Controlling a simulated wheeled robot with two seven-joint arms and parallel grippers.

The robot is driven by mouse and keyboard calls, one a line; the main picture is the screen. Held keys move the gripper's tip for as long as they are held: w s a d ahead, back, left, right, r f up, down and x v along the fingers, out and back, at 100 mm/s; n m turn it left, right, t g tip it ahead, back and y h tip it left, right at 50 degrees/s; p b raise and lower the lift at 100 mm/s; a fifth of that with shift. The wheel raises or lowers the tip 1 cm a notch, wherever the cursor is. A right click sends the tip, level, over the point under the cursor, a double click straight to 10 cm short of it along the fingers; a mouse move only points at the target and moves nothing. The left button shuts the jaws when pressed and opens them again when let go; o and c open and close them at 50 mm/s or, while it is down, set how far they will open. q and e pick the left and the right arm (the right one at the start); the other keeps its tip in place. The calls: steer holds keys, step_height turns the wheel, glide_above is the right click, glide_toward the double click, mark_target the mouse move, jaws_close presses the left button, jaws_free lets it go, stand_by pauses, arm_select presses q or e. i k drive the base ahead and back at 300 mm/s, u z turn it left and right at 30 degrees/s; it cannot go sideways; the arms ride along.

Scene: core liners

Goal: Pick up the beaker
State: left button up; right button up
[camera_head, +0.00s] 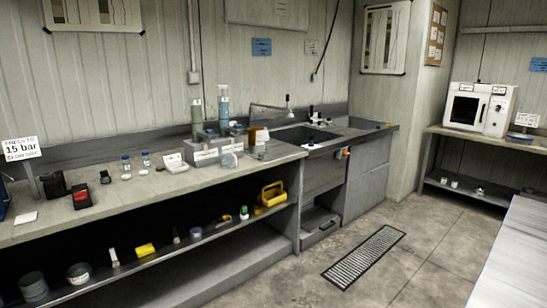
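A small clear vessel (229,160) that looks like a glass beaker stands on the counter (120,197), at the front of a grey rack or box (206,153). It is small in the picture, so I cannot be sure it is the beaker. Behind it stand two tall clear cylinders, a greenish one (197,115) and a bluish one (223,106). Neither of my grippers shows in this view.
A sink (304,136) lies right of the vessel. Small bottles (126,163) and dark devices (80,197) stand left. The lower shelf (130,266) holds several items. A floor grate (365,256) lies in open floor.

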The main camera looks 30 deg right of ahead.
mark_target(228, 158)
steer(key=z, duration=1.1)
steer(key=i, duration=1.55)
steer(key=z, duration=0.35)
steer(key=i, duration=1.7)
steer(key=u, duration=1.75)
steer(key=i, duration=0.65)
steer(key=u, duration=0.65)
